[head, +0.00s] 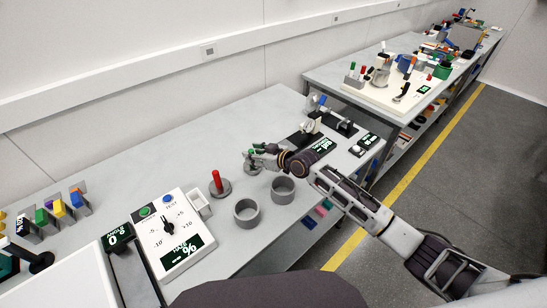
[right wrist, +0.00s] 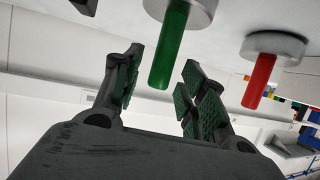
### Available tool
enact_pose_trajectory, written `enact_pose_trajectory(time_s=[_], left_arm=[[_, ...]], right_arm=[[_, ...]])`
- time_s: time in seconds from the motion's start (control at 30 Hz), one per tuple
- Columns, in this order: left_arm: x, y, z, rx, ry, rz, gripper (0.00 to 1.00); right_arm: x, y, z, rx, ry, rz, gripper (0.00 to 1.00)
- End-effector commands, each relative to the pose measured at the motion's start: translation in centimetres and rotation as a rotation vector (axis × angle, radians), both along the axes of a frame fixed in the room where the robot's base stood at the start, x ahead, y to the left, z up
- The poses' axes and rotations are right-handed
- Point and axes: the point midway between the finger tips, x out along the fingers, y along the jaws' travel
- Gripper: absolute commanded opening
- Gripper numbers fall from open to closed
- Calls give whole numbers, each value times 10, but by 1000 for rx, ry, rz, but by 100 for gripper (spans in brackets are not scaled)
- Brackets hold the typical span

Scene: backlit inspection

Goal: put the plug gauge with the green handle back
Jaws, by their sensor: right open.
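The plug gauge with the green handle stands upright in the right wrist view, its green handle (right wrist: 172,48) joined to a round grey flange (right wrist: 205,12). In the head view its grey flange (head: 251,168) shows just under my right gripper (head: 253,155), which hides most of the handle. My right gripper (right wrist: 163,75) is open, with the green handle between or just beyond its fingertips; contact cannot be told. The plug gauge with the red handle (head: 216,181) stands upright beside it, also in the right wrist view (right wrist: 262,78). My left gripper is out of view.
Two grey rings (head: 246,213) (head: 283,190) stand in front of the gauges, close to my right arm. A control panel with a dial (head: 168,228) and a small white tray (head: 200,205) lie to the left. The bench behind the gauges (head: 160,165) is clear.

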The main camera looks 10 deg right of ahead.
Motion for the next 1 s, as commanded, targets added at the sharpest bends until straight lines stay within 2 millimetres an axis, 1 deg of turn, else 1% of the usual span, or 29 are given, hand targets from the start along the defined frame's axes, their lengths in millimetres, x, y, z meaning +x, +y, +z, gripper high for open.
enact_pose_trajectory(time_s=[0.6,1.0], left_arm=[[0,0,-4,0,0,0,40],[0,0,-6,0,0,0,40]], right_arm=[[-40,-41,23,-2,-1,0,42],[-62,-62,36,-2,-1,1,42]])
